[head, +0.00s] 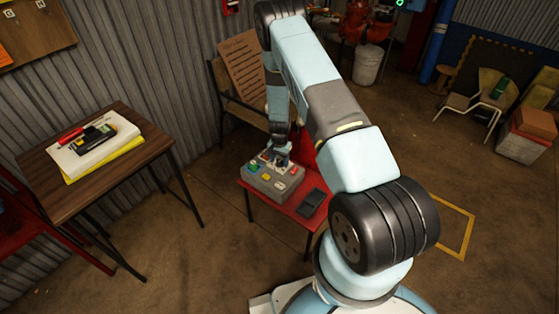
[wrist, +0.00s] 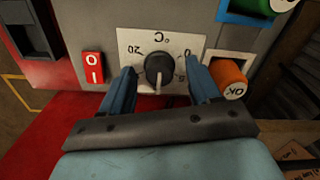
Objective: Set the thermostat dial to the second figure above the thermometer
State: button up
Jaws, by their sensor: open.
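The thermostat dial (wrist: 159,70) is a black round knob on a white plate (wrist: 135,42) marked °C, with 20 at upper left and another figure, partly hidden, at right. A pale line shows on the knob's lower side; its exact setting is hard to read. The plate is on a grey control box (head: 272,182) on a red table (head: 290,211). My gripper (wrist: 160,77) is open, one blue finger on each side of the knob. Contact is not clear. In the head view my gripper (head: 277,157) is over the box and hides the dial. No thermometer is clearly visible.
A red 0/I switch (wrist: 93,67) lies left of the dial and an orange OK button (wrist: 230,75) close by the right finger. A dark tray (head: 312,202) lies beside the box. A wooden table (head: 95,190) stands left; a chair (head: 222,90) stands behind.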

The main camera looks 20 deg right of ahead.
notch_tip(320, 180, up, 14)
jog(key=shift+f, duration=0.15)
dwell(0.6)
dwell(0.3)
notch_tip(320, 180, up, 18)
jog(key=n+t, duration=0.1)
jog(key=n, duration=0.1)
send_over(279, 161)
jog(key=s+a, duration=0.1)
jog(key=s+r+n+t+y, duration=0.1)
jog(key=s+r, duration=0.3)
jog(key=r, duration=0.5)
jog(key=s+r+n+t, duration=0.1)
jog(key=s+r, duration=0.3)
jog(key=r, duration=0.5)
jog(key=s+r+n+t, duration=0.1)
jog(key=s+r+n, duration=0.1)
jog(key=s+r, duration=1.1)
jog(key=s+r+n+t+h, duration=0.1)
jog(key=s+r, duration=0.2)
jog(key=s, duration=1.2)
jog(key=shift+s+d+n+t, duration=0.15)
jog(key=shift+d+n+t, duration=0.15)
jog(key=shift+n, duration=0.1)
